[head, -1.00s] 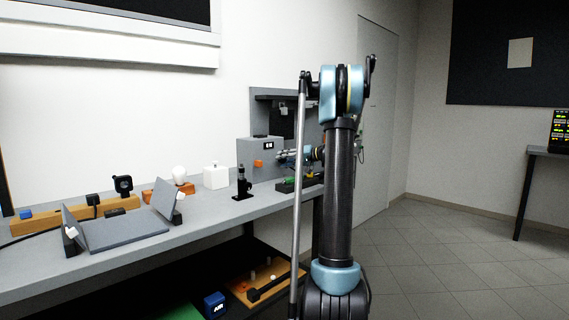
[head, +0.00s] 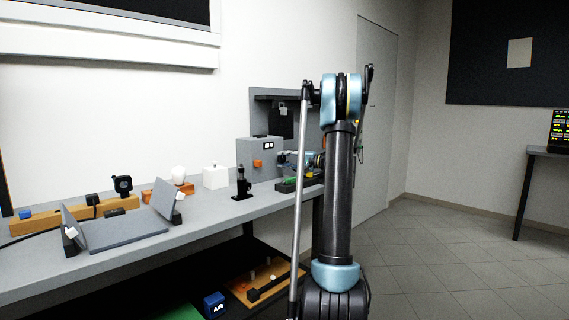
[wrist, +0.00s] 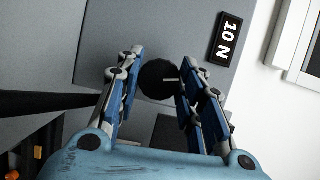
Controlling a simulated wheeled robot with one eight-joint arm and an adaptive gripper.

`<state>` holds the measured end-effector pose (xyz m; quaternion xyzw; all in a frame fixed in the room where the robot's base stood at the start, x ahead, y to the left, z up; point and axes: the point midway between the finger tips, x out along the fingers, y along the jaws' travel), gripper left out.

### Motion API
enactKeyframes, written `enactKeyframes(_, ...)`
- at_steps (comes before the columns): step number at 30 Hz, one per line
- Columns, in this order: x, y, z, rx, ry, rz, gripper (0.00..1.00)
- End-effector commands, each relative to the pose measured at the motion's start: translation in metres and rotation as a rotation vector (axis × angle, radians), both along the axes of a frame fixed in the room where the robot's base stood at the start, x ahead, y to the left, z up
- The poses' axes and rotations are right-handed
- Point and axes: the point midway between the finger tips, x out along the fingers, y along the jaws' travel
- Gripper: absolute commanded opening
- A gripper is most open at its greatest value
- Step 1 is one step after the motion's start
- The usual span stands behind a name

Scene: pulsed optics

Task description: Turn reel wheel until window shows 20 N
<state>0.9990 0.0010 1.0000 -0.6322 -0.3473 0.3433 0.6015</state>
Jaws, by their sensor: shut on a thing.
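The reel wheel (wrist: 156,80) is a dark round knob with a small pale mark on its right side. In the wrist view it sits between the blue-padded fingers of my gripper (wrist: 161,63), which is shut on it. The window (wrist: 229,39) is a black plate on the grey panel (wrist: 178,25), right of the wheel, and reads "10 N" at a tilt.
A grey box (head: 259,155) with an orange part stands at the bench's far end. A black stand (head: 243,184), white cube (head: 215,177) and orange block with a white bulb (head: 179,178) stand nearer. A wooden tray (head: 263,284) lies below. The floor at right is clear.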

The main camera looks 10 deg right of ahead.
Motion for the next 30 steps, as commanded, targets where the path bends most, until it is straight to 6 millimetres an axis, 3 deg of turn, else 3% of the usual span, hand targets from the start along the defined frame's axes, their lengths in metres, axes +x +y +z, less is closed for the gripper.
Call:
enactKeyframes(12,0.0,-0.002,-0.002,-0.001,0.005,-0.005,0.11)
enactKeyframes(13,0.0,-0.002,-0.002,-0.002,0.004,-0.005,0.42)
enactKeyframes(15,0.0,-0.002,-0.002,0.0,0.005,-0.004,0.55)
enactKeyframes(25,0.0,0.0,0.0,0.002,0.003,-0.001,0.55)
enactKeyframes(30,0.0,0.0,0.012,0.002,0.003,0.0,0.55)
